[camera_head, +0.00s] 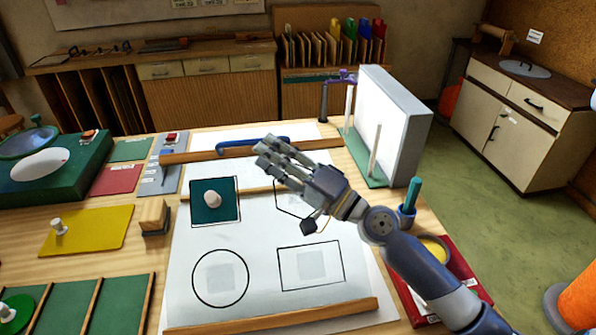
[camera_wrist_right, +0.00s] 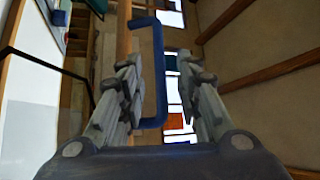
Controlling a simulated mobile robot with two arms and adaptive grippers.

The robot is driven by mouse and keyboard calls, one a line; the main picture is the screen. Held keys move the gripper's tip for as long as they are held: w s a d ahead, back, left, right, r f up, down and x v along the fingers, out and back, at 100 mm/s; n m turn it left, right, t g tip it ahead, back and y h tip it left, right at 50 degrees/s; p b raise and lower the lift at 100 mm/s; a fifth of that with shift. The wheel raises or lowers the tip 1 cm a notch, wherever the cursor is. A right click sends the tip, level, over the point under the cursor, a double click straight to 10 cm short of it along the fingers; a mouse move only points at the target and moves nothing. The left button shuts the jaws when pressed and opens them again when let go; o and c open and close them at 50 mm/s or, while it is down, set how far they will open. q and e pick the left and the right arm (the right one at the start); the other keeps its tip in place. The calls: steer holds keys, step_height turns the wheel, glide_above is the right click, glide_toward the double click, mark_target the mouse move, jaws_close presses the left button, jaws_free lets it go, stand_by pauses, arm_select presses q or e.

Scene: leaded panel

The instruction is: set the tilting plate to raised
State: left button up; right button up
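The tilting plate appears to be the white board (camera_head: 215,310) in the middle of the table. It looks flat and has printed outlines, a wooden rail at its front and a rail (camera_head: 185,157) at its back. A blue handle (camera_head: 250,147) sits on the back rail. My right gripper (camera_head: 266,156) is at the near right side of this handle. In the right wrist view, the gripper (camera_wrist_right: 160,66) is open, and the blue handle (camera_wrist_right: 157,90) shows between its fingers; contact is not clear. My left gripper is not in view.
A dark green tile (camera_head: 228,212) with a pale knob lies on the board. A white upright panel (camera_head: 395,115) stands on a green base right of the rail. A red tray (camera_head: 470,277) and a small blue pot (camera_head: 406,217) are near my right forearm.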

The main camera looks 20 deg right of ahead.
steer(key=v, duration=0.6)
steer(key=shift+s+d, duration=0.1)
steer(key=shift+s, duration=0.1)
